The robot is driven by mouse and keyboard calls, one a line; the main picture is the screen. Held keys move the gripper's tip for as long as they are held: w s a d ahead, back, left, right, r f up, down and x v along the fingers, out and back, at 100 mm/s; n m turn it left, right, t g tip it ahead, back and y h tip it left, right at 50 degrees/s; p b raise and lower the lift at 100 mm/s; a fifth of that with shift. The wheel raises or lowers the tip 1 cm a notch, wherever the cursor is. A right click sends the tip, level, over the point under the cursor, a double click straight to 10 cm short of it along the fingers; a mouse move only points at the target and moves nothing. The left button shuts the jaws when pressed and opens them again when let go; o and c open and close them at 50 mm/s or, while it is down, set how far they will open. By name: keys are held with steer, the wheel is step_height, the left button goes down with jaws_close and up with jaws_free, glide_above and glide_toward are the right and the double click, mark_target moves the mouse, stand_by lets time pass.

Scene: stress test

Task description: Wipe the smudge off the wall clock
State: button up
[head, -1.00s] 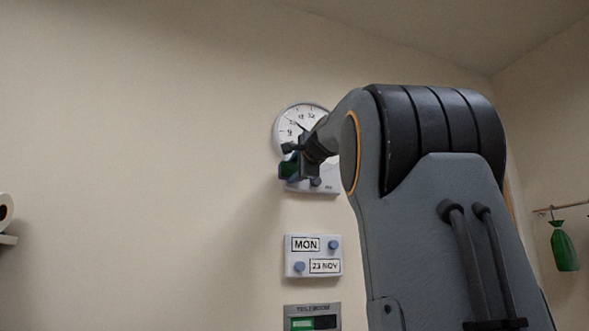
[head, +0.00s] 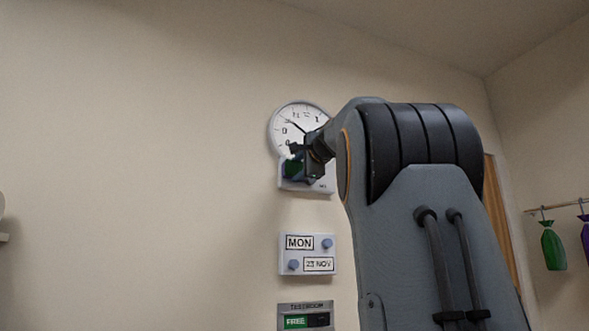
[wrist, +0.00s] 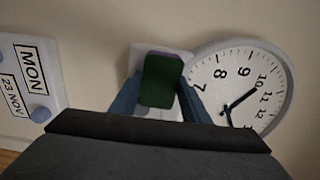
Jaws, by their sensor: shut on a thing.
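The wall clock (head: 292,117) is round, with a white face and a grey rim. In the wrist view it is at the right (wrist: 216,70), turned on its side. My gripper (wrist: 161,100) is shut on a green block (wrist: 162,82) with a purple far side. In the head view my gripper (head: 305,158) is at the clock's lower edge, over a white panel (head: 318,187) below the dial. In the wrist view the block is beside the dial, in front of that panel. I cannot tell whether it touches. No smudge can be made out; the block and gripper hide part of the panel.
A calendar panel (head: 308,254) reading MON and 23 NOV is on the wall below. Under it is a sign (head: 305,314) reading FREE. At the right, a green bag (head: 552,246) and a purple bag (head: 586,238) hang from a rail.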

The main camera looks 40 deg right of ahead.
mark_target(287, 168)
steer(key=shift+d+f, duration=0.15)
steer(key=shift+d, duration=0.05)
steer(key=shift+w+a, duration=0.1)
steer(key=shift+a, duration=0.1)
steer(key=shift+w+a+p, duration=0.2)
steer(key=shift+a, duration=0.65)
steer(key=shift+w+a+p, duration=0.15)
steer(key=shift+a, duration=0.65)
steer(key=shift+s, duration=0.1)
steer(key=shift+b+v, duration=1.4)
steer(key=shift+v, duration=1.55)
steer(key=b+v, duration=0.1)
steer(key=v, duration=0.2)
